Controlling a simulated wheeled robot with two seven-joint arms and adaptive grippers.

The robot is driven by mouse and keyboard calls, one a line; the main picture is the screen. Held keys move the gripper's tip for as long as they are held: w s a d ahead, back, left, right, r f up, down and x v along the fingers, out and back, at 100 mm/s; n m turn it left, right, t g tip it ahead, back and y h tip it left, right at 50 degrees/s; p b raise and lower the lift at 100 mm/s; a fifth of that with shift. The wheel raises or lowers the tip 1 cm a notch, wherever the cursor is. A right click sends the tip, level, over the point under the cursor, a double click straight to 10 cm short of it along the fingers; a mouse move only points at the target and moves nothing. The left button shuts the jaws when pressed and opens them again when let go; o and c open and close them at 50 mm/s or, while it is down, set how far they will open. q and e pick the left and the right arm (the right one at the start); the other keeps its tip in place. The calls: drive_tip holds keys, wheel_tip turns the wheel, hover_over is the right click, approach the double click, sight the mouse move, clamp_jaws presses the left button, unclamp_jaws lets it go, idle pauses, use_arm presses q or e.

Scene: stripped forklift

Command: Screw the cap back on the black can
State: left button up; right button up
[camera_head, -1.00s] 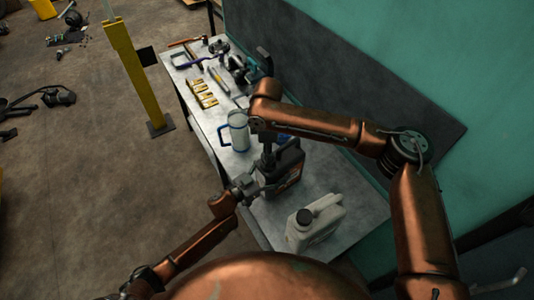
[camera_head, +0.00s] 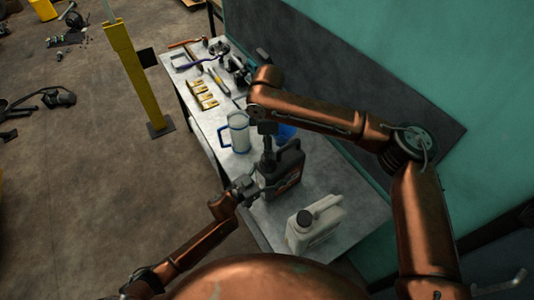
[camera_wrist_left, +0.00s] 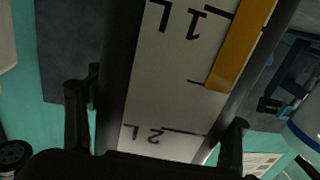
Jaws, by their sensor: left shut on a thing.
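The black can (camera_head: 288,175) stands upright on the metal workbench. My left gripper (camera_head: 256,188) is shut on its near left side. In the left wrist view, the can's pale strip with litre marks (camera_wrist_left: 165,80) fills the space between the fingers. My right gripper (camera_head: 267,158) points down over the top of the can, at the spout end. It is too small and dark to tell if it is open or shut. The cap is not distinguishable; the right gripper hides the spout area, and I cannot tell if the cap is in it.
A grey-white canister (camera_head: 315,225) with a dark cap stands at the bench's near end. A clear jug with a blue handle (camera_head: 238,132) and a blue object (camera_head: 286,131) are behind the can. Tools and yellow packs (camera_head: 202,95) lie farther back. A yellow post (camera_head: 138,75) stands left.

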sight(261, 180)
wheel_tip(261, 180, up, 8)
drive_tip(key=shift+f, duration=0.15)
use_arm(q)
drive_tip(key=o, duration=2.4)
drive_tip(key=shift+o, duration=0.2)
drive_tip(key=v, duration=1.2)
